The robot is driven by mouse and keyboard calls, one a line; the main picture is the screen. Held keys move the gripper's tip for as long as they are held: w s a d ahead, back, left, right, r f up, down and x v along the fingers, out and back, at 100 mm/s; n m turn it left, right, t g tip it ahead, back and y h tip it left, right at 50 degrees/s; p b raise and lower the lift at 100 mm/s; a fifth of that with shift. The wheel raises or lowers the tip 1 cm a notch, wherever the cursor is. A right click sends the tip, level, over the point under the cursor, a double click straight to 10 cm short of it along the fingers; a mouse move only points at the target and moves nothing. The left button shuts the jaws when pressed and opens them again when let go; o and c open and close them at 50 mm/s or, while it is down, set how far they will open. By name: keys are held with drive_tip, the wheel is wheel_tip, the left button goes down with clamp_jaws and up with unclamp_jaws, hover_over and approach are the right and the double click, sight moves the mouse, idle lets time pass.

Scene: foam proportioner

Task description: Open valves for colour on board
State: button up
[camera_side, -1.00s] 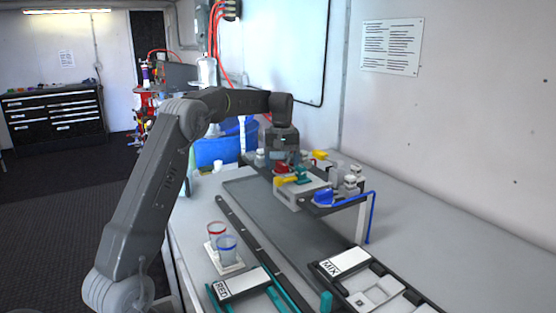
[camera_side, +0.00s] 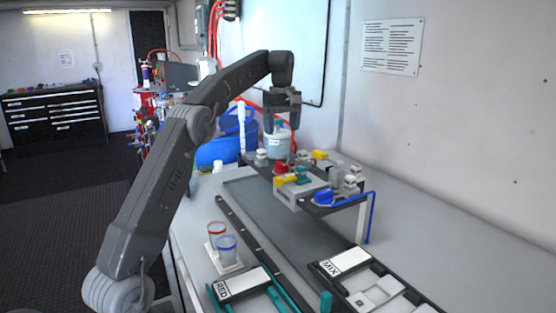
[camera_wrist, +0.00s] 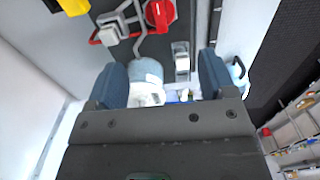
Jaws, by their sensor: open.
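The valve board (camera_side: 342,204) stands on the bench, with a red valve handle (camera_side: 281,168), a yellow handle (camera_side: 320,155), another yellow handle (camera_side: 287,181), a teal handle (camera_side: 301,173) and a blue handle (camera_side: 323,197). My gripper (camera_side: 282,130) is open, pointing down above the far end of the board. In the wrist view my gripper (camera_wrist: 163,82) holds nothing visible. The red handle (camera_wrist: 159,14) and a yellow handle (camera_wrist: 73,6) show there at the top, ahead of the fingers. A sign reading RED (camera_side: 240,284) lies at the front.
A pale blue container (camera_side: 278,146) stands behind the board, below my fingers; it shows between them in the wrist view (camera_wrist: 147,75). Red-rimmed (camera_side: 216,231) and blue-rimmed (camera_side: 227,246) cups stand front left. A MIX tray (camera_side: 345,263) lies front right.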

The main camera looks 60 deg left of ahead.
drive_tip(key=s+d+r+m+t, duration=0.1)
drive_tip(key=s+d+r+m, duration=0.15)
drive_tip(key=d, duration=0.45)
drive_tip(key=s+d+r+m+t, duration=0.1)
drive_tip(key=s+d+r+m, duration=0.1)
drive_tip(key=d+r+m, duration=0.3)
drive_tip(key=s+d+f+m+t, duration=0.2)
drive_tip(key=s+d+f+m, duration=0.3)
drive_tip(key=s+d, duration=0.6)
drive_tip(key=shift+d+f+y, duration=0.3)
drive_tip(key=shift+d+f, duration=0.4)
drive_tip(key=shift+d, duration=0.15)
drive_tip(key=s+d+f+m+t, duration=0.1)
drive_tip(key=s+d+f+m, duration=0.4)
drive_tip(key=s+f, duration=0.5)
drive_tip(key=shift+s+f+t, duration=0.15)
drive_tip(key=shift+s+t, duration=0.15)
drive_tip(key=shift+s, duration=0.05)
